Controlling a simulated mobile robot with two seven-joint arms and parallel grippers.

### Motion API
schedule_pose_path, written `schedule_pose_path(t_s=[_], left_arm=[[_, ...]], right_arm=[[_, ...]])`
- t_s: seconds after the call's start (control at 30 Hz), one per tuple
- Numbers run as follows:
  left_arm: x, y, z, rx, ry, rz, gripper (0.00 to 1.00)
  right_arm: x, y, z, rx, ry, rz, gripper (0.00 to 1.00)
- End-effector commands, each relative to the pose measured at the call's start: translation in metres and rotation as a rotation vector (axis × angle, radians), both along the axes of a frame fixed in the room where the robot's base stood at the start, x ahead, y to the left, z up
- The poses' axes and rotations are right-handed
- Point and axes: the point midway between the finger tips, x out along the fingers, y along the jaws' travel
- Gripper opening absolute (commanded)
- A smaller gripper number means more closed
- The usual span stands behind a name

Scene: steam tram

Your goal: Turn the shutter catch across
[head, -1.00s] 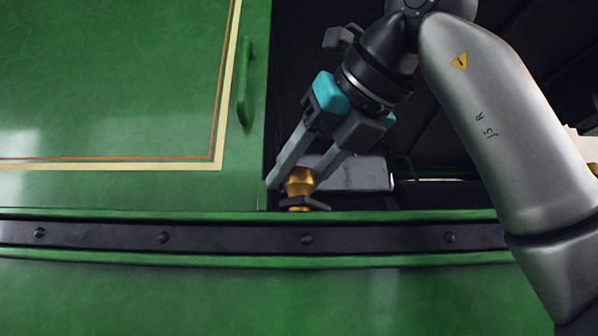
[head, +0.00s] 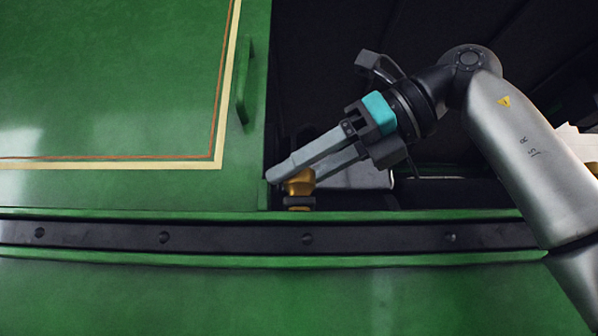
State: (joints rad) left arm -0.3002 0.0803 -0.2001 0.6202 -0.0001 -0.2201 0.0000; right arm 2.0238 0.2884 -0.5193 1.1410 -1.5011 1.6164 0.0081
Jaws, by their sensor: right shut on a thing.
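The shutter catch (head: 301,184) is a small brass-coloured piece on a dark base, at the lower left corner of the dark opening. It stands just above the green sill and beside the edge of the green shutter (head: 120,80). My right gripper (head: 293,180) comes in from the right, tilted low, and its grey fingers are shut on the catch. The fingers partly hide the brass. My left gripper is not in view.
A green upright handle (head: 244,82) stands on the shutter near its right edge. A dark riveted rail (head: 230,237) runs along the front below the opening. A grey box-like piece (head: 358,177) lies behind the fingers. The dark opening is mostly free above my right arm.

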Motion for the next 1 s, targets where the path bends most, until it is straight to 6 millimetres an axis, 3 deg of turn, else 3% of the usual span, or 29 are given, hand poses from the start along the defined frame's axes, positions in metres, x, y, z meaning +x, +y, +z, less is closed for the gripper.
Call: schedule_pose_path(t_s=[0.57, 0.6, 0.83, 1.0], left_arm=[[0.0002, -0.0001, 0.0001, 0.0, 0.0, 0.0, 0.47], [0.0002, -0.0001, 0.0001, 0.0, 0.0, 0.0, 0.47], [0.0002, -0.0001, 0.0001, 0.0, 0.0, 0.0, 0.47], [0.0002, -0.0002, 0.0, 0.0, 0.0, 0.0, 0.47]], right_arm=[[-0.0004, 0.0, 0.0012, 0.002, -0.001, 0.035, 0.0], [-0.0004, 0.0, 0.0012, 0.002, -0.001, 0.035, 0.5], [-0.0003, 0.0001, 0.0007, 0.001, -0.001, 0.035, 0.75], [-0.0002, 0.0001, 0.0003, 0.0, -0.001, 0.035, 0.75]])
